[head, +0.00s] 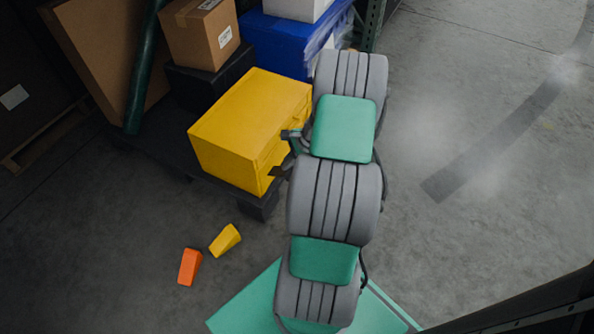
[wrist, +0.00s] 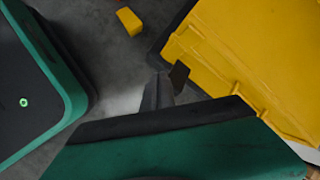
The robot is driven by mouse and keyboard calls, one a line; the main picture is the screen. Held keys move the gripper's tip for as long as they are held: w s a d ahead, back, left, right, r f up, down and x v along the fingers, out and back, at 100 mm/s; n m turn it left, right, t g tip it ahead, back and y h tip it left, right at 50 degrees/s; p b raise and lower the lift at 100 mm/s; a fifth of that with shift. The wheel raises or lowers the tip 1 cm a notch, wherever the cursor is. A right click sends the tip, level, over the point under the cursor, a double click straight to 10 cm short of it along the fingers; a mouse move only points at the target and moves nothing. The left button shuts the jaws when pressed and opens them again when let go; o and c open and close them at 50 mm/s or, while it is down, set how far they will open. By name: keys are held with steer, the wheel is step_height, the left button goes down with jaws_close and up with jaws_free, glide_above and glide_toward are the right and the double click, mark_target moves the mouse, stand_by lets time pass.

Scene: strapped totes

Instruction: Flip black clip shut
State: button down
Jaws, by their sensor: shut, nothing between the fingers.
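The yellow tote (head: 235,125) sits on a dark low platform in the head view, its lid side up. In the wrist view the tote (wrist: 235,45) fills the upper right, with a ridged edge running down its side. My gripper (head: 282,155) is at the tote's right side in the head view, partly hidden by my arm. In the wrist view its dark fingertips (wrist: 172,86) are together and empty, close to the tote's edge; I cannot tell if they touch it. I cannot make out the black clip or its position for certain.
A cardboard box (head: 200,35) and a blue tote (head: 280,40) stand behind the yellow tote. An orange block (head: 189,267) and a yellow block (head: 225,240) lie on the floor in front. Open floor (head: 470,150) lies to the right. A rack post (head: 375,22) stands at the back.

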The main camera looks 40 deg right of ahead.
mark_target(281, 173)
steer(key=s+d+f+m+t+p, duration=0.2)
steer(key=s+d+f+m+t, duration=0.1)
steer(key=s+d+f+m, duration=0.4)
step_height(281, 173, down, 3)
steer(key=m, duration=0.3)
steer(key=shift+s+d+m+h, duration=0.25)
steer(key=shift+d+m+h, duration=0.05)
steer(key=shift+d, duration=0.1)
steer(key=b+x, duration=0.4)
steer(key=x, duration=0.5)
steer(key=w+r, duration=0.1)
steer(key=w+a+r, duration=0.1)
steer(key=r, duration=0.1)
steer(key=shift+w, duration=0.3)
steer(key=shift+d+r+p, duration=0.1)
steer(key=shift+r+p, duration=0.1)
steer(key=shift+p, duration=0.15)
